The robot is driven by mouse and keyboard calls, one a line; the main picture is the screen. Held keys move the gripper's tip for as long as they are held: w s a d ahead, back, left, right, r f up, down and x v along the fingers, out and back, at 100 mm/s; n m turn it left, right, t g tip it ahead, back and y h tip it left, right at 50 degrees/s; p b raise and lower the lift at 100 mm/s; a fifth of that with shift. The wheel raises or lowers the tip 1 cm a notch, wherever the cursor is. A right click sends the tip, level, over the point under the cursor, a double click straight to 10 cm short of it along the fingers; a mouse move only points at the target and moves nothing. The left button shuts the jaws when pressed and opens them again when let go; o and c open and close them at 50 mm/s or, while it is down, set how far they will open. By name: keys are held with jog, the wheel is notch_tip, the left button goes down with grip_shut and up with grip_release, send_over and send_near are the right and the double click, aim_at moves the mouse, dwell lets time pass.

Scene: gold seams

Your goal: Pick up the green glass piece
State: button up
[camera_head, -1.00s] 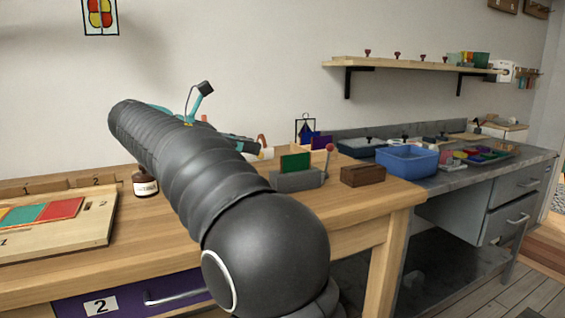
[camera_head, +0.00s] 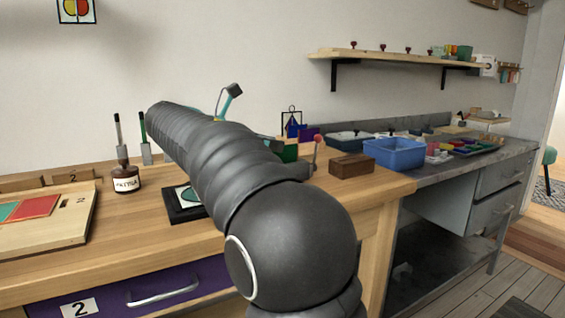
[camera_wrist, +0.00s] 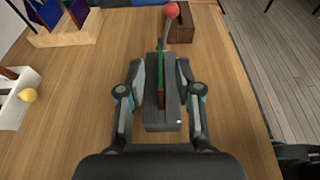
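The green glass piece (camera_head: 288,153) stands upright in a grey slotted block, mostly hidden behind my arm in the head view. In the wrist view the green glass piece (camera_wrist: 160,62) shows edge-on as a thin strip in the slot of the grey block (camera_wrist: 156,118). My gripper (camera_wrist: 160,76) is open, with one finger on each side of the block and glass. Gaps seem to show between the fingers and the glass. The fingers are hidden in the head view.
A red-knobbed stick (camera_wrist: 172,12) and a brown wooden block (camera_wrist: 181,28) stand just beyond the holder. A wooden rack with blue glass (camera_wrist: 46,12) and a white tray (camera_wrist: 12,98) lie left. A blue bin (camera_head: 394,154) stands on the grey bench. Bare tabletop surrounds the holder.

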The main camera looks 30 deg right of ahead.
aim_at(283, 160)
jog(key=x, duration=0.4)
jog(key=shift+b, duration=0.3)
grip_shut()
